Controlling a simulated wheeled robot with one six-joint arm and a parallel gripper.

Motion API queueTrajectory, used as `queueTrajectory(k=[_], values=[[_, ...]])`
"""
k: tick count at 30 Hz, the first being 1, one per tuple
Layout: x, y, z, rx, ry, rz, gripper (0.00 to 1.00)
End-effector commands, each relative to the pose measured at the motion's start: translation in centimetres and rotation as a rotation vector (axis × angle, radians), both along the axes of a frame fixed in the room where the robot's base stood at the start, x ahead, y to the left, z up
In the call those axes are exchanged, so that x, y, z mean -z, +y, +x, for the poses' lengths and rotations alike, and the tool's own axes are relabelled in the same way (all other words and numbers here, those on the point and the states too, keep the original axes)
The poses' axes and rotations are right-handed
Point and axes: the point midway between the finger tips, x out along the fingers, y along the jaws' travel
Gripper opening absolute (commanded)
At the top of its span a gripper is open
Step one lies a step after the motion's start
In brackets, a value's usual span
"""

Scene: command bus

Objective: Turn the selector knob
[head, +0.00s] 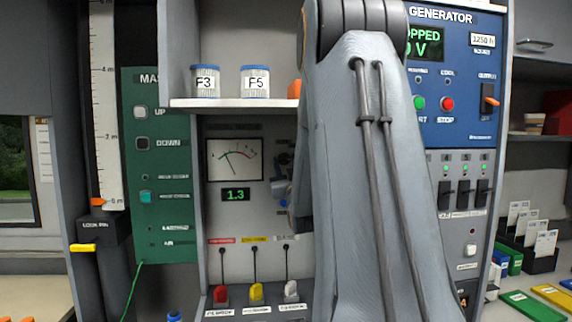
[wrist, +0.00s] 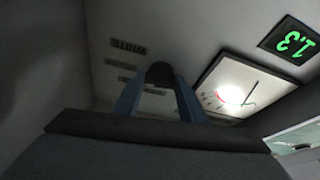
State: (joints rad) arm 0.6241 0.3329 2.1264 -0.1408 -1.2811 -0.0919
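The selector knob (wrist: 160,74) is a dark, rounded piece on the grey panel in the wrist view. My gripper (wrist: 161,82) reaches toward the panel with two blue fingers, one on each side of the knob. The fingers stand apart and I see no clear gap between their tips and the knob, but I cannot tell whether they press on it. Small dark labels, one reading "WHITE", lie left of the knob.
The lit dial meter (head: 234,160) and the green 1.3 display (head: 236,195) are left of my wrist. Above is a shelf (head: 230,103) with jars F3 (head: 204,81) and F5 (head: 255,81).

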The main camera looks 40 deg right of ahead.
Motion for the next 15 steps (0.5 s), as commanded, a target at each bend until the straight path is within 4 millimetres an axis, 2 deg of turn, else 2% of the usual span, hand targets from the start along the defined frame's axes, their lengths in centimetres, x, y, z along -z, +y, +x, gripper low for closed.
queueTrajectory(k=[8, 15], values=[[0.03, 0.04, 0.02, -0.001, -0.008, 0.011, 0.15], [0.18, 0.15, 0.11, -0.001, -0.063, 0.097, 0.15]])
